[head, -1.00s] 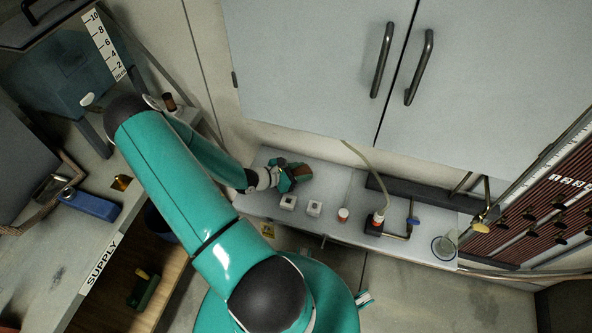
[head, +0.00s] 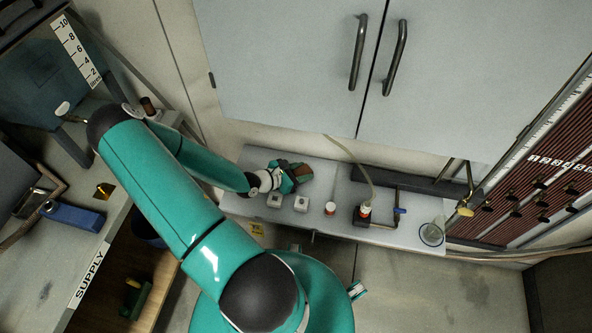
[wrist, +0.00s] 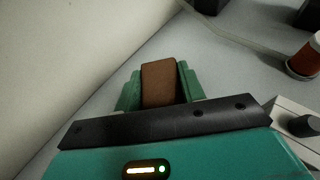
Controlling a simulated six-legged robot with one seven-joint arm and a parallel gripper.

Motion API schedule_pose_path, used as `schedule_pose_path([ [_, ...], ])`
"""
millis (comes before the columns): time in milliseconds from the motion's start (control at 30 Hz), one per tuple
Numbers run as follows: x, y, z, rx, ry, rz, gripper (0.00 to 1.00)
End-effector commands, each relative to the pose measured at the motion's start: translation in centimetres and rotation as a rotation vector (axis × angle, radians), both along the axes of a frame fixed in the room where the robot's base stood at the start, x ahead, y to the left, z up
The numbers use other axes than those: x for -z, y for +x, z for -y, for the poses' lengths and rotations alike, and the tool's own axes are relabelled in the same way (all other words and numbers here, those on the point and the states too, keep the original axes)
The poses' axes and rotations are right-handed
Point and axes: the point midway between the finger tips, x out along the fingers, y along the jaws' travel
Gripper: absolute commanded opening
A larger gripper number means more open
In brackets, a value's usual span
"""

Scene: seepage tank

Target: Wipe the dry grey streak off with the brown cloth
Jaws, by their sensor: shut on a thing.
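My gripper (head: 293,176) is shut on the brown cloth (wrist: 160,84), which shows as a brown pad between the two green fingers in the wrist view. It is low over the left part of the pale counter (head: 335,182), near the back wall. I cannot tell whether the cloth touches the counter. I cannot make out the dry grey streak on the counter; the gripper and cloth hide part of the surface.
A cabinet (head: 280,70) hangs above. The supply bench (head: 30,270) at left has a dark smudge.

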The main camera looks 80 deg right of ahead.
Motion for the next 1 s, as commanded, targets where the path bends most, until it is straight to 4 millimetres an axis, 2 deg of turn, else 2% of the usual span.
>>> schedule_pose_path([
  [300,0.2,-0.4,0.0,0.0,-0.002,0.001,0.21],
  [633,0.1,1.9,0.3,-0.004,-0.003,0.002,0.21],
  [1000,0.1,3.4,0.5,-0.003,-0.006,0.002,0.21],
])
